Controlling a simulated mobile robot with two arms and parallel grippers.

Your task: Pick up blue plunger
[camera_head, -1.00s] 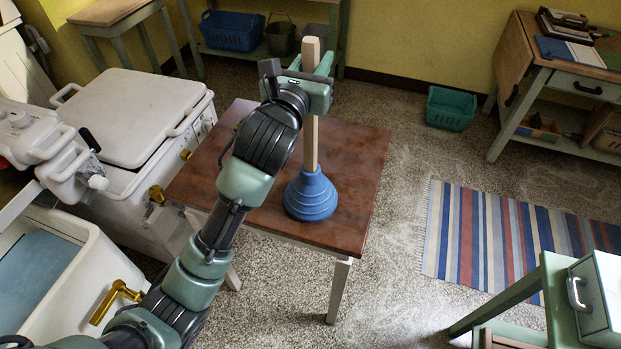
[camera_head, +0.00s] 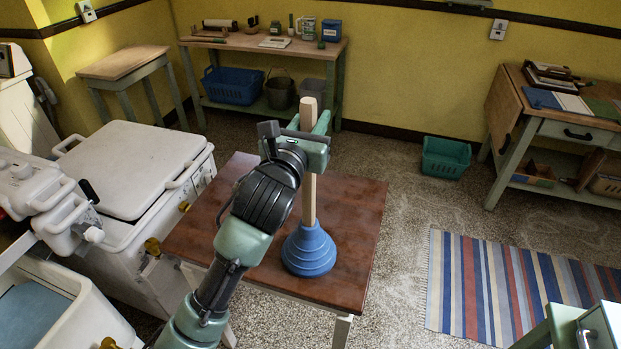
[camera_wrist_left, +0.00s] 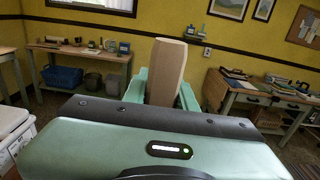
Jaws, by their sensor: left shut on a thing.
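The blue plunger (camera_head: 309,250) stands upright over the small table with the reddish-brown top (camera_head: 345,205). Its cup is blue and ribbed, and its handle is pale wood. I cannot tell whether the cup touches the table or hangs just above it. My left gripper (camera_head: 308,135) is shut on the upper part of the handle, with the handle's top sticking up above the fingers. In the left wrist view the wooden handle (camera_wrist_left: 166,72) stands between the two green fingers. My right gripper is not in view.
White washers (camera_head: 135,165) stand close on the left. A workbench (camera_head: 260,42) with tools and a blue basket (camera_head: 230,85) is at the back wall. A green basket (camera_head: 445,157) and a striped rug (camera_head: 520,285) lie on the floor at right, with bare floor between rug and table.

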